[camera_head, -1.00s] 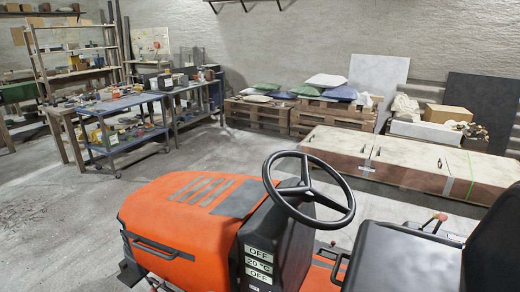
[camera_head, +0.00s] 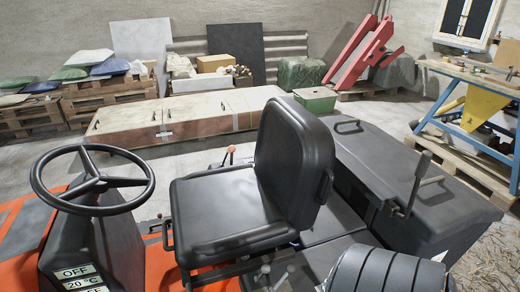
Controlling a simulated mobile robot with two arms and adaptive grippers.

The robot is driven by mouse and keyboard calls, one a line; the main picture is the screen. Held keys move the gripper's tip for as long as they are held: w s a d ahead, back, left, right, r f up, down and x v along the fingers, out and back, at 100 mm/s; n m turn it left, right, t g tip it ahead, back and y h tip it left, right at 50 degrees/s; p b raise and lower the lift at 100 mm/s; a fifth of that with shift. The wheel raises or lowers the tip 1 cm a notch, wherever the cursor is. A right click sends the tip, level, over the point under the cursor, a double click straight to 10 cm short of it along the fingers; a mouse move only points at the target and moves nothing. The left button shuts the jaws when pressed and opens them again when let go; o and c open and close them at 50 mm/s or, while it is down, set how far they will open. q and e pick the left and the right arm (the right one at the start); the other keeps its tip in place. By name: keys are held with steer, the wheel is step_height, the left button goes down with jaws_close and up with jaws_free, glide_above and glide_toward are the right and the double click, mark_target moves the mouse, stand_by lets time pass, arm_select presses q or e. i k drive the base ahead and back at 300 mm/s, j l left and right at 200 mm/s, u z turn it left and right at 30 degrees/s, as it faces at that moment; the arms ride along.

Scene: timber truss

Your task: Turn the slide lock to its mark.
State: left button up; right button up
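I cannot make out a slide lock or its mark in the head view. Neither of my grippers shows. A riding mower fills the foreground, with a black steering wheel (camera_head: 92,180), a black seat (camera_head: 240,200) and a dark rear box (camera_head: 410,190). Labels on its console (camera_head: 82,275) read OFF and 20 °C. A blue-framed workbench (camera_head: 480,90) stands at the right with a yellow panel and small items on top, too small to tell apart.
A long low crate (camera_head: 190,118) lies behind the mower. Pallets with sacks (camera_head: 95,90) stand at the back left. A red metal frame (camera_head: 362,55) and a green box (camera_head: 316,99) are at the back. A white-framed window (camera_head: 466,20) is at upper right. The mower blocks the foreground.

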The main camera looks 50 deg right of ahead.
mark_target(265, 269)
steer(key=z, duration=1.65)
steer(key=l, duration=0.15)
